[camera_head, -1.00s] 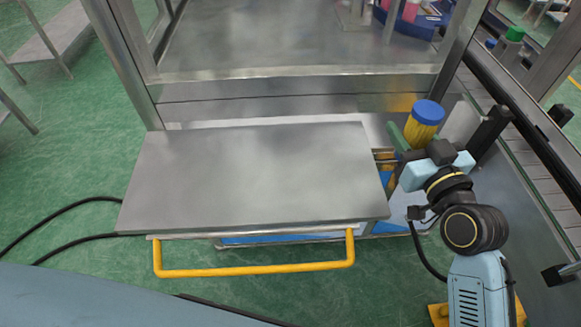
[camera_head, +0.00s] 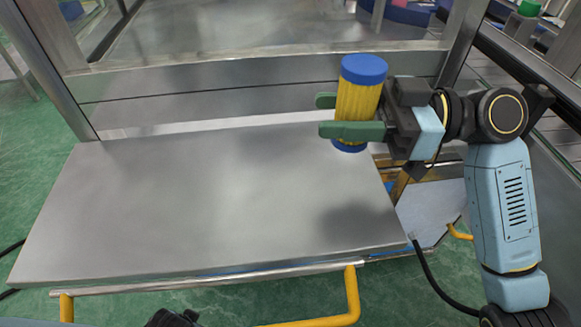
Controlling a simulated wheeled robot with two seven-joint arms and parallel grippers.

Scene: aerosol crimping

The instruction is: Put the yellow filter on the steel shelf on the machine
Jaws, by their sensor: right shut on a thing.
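The yellow filter (camera_head: 357,102) is an upright ribbed cylinder with blue end caps. My right gripper (camera_head: 345,130) is shut on it, with green fingers on either side of its body. It is held at the far right part of the steel shelf (camera_head: 200,200), and seems to be above the surface, with a shadow on the shelf at the right. The shelf top is flat and bare. My left gripper is not clearly shown; only a small dark part shows at the bottom edge.
The machine's metal frame and window (camera_head: 270,40) rise behind the shelf. A yellow handle (camera_head: 345,305) runs along the shelf's front. A conveyor lies at the right. A black cable hangs at the right of the shelf.

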